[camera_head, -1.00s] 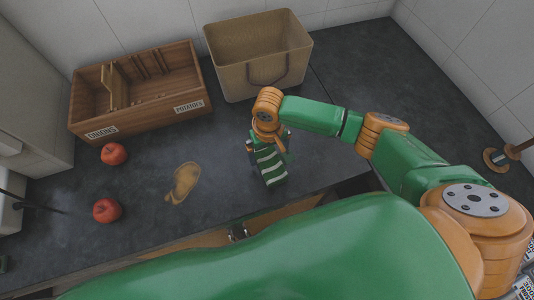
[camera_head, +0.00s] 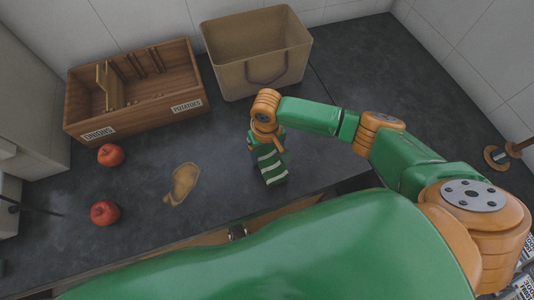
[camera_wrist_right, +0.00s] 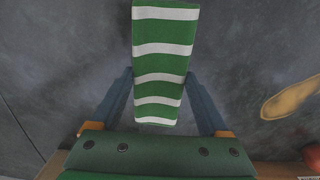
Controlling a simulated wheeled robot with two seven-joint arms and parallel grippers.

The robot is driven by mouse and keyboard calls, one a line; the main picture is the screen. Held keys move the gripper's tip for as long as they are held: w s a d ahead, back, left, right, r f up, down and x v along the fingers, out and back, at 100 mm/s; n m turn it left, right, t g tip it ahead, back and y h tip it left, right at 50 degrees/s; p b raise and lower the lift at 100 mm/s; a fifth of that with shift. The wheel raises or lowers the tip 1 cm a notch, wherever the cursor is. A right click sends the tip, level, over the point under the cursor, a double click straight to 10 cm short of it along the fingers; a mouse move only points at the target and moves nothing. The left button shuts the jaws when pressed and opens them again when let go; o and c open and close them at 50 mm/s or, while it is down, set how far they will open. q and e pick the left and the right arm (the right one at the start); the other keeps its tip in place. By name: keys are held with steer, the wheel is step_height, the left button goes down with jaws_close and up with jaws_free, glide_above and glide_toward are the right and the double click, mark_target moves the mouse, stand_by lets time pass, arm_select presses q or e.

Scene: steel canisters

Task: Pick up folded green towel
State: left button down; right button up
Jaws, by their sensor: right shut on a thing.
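The folded green towel (camera_head: 271,166) with white stripes is on the dark counter near its front edge in the head view. My right gripper (camera_head: 266,146) is over it, reaching down from the right arm. In the right wrist view the towel (camera_wrist_right: 163,62) lies lengthwise between the two fingers of my right gripper (camera_wrist_right: 160,88), which are shut on it. Whether the towel touches the counter I cannot tell. My left gripper is not in view.
A beige bin (camera_head: 256,74) stands behind the right gripper. A wooden crate (camera_head: 140,122) labelled onions and potatoes is at the back left. The counter's right side is clear.

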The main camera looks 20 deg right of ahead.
steer(key=shift+r, duration=0.9)
steer(key=s+r, duration=0.1)
steer(key=r, duration=0.1)
steer(key=s+a+r, duration=0.1)
steer(key=s+r, duration=0.1)
steer(key=s+r+p, duration=0.1)
steer(key=s+r, duration=0.1)
steer(key=shift+s+a+r, duration=0.15)
steer(key=shift+a+r, duration=0.25)
steer(key=s+a+r+p, duration=0.2)
steer(key=s+r, duration=0.1)
steer(key=s, duration=0.5)
steer(key=shift+a+r, duration=0.2)
steer(key=shift+a, duration=0.05)
